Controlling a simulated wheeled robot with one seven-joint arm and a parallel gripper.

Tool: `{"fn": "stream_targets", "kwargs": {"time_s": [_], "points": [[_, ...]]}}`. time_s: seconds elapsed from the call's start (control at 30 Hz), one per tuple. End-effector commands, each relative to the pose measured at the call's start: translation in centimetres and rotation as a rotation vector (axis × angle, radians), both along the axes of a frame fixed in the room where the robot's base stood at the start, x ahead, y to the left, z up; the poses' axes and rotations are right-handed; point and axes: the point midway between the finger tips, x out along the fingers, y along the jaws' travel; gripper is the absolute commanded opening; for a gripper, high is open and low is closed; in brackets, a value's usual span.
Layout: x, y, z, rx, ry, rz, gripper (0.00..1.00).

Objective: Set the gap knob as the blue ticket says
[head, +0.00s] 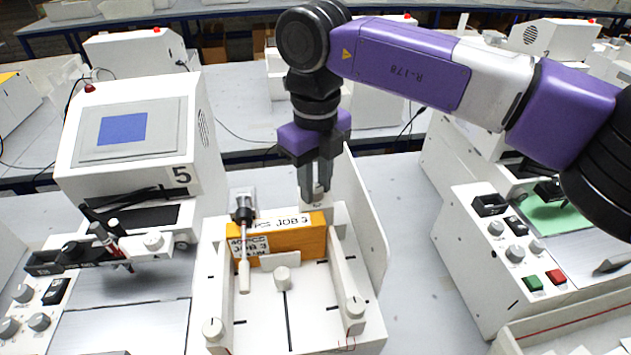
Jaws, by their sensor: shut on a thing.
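My gripper (317,198) points straight down at the back of a white feeder tray (255,325). The orange pack (300,242) lies in the tray between two side guides, with white labels reading JOB 3. A blue patch (123,129) shows on the lid panel of the machine marked 5; I cannot tell whether it is the blue ticket, and no writing on it is legible.
A tall white side plate (362,215) rises close right of my gripper. The plotter marked 5 (140,135) stands left; another control panel (515,250) stands right.

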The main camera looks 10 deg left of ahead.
Motion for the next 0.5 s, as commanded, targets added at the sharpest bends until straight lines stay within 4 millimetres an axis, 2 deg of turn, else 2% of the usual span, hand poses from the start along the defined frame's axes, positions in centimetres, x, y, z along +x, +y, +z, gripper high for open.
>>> {"fn": "stream_targets", "kwargs": {"time_s": [0.23,0.5], "points": [[0.04,0.02,0.01,0.0,0.0,0.125,0.0],[0.05,0.01,0.05,-0.001,-0.001,0.354,0.0]]}}
